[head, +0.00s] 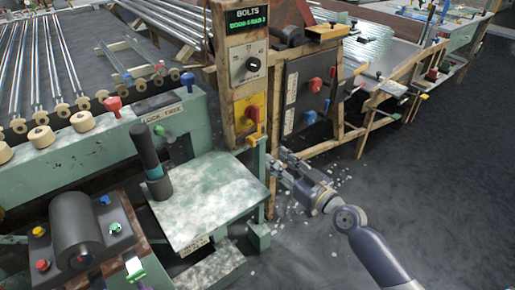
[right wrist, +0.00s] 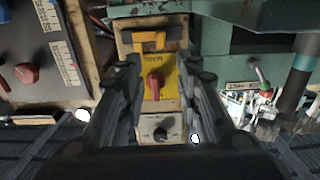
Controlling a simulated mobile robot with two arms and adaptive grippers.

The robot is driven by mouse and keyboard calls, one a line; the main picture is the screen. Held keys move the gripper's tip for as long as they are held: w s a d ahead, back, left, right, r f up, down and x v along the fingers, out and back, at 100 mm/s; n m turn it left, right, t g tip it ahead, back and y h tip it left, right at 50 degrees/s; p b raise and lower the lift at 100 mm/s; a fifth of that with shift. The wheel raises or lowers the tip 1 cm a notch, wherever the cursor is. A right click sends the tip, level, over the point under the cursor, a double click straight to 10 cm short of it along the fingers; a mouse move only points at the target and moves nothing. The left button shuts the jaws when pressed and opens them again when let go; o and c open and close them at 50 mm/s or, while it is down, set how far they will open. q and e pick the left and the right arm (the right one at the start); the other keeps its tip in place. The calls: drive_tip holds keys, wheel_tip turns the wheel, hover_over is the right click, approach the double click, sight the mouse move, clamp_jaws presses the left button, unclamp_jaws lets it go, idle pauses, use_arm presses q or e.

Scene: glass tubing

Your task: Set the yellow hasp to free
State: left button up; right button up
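The yellow hasp (head: 255,138) is a small yellow-orange piece on the wooden post, just under the yellow switch plate with a red knob (head: 252,113). In the right wrist view the hasp (right wrist: 152,41) shows at the top, beyond the plate (right wrist: 157,83); the scene is upside down there. My right gripper (head: 281,164) is open and empty, just right of and below the hasp in the head view, apart from it as far as I can tell. In the wrist view its fingers stand wide on either side of the switch plate. My left gripper is not in view.
A black dial (head: 250,64) sits above the switch plate. A green bench (head: 205,210) with an upright dark handle (head: 146,155) stands left of the post. A grey panel with red and blue knobs (head: 305,88) is to the right. Dark floor is clear further right.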

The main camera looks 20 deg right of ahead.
sight(255, 140)
drive_tip(key=x, duration=0.9)
drive_tip(key=shift+w+a+p, duration=0.15)
drive_tip(key=shift+p, duration=0.15)
drive_tip(key=shift+w+a, duration=0.15)
drive_tip(key=shift+w, duration=0.35)
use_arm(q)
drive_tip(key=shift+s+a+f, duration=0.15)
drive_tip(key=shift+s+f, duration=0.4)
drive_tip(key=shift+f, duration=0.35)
use_arm(e)
clamp_jaws()
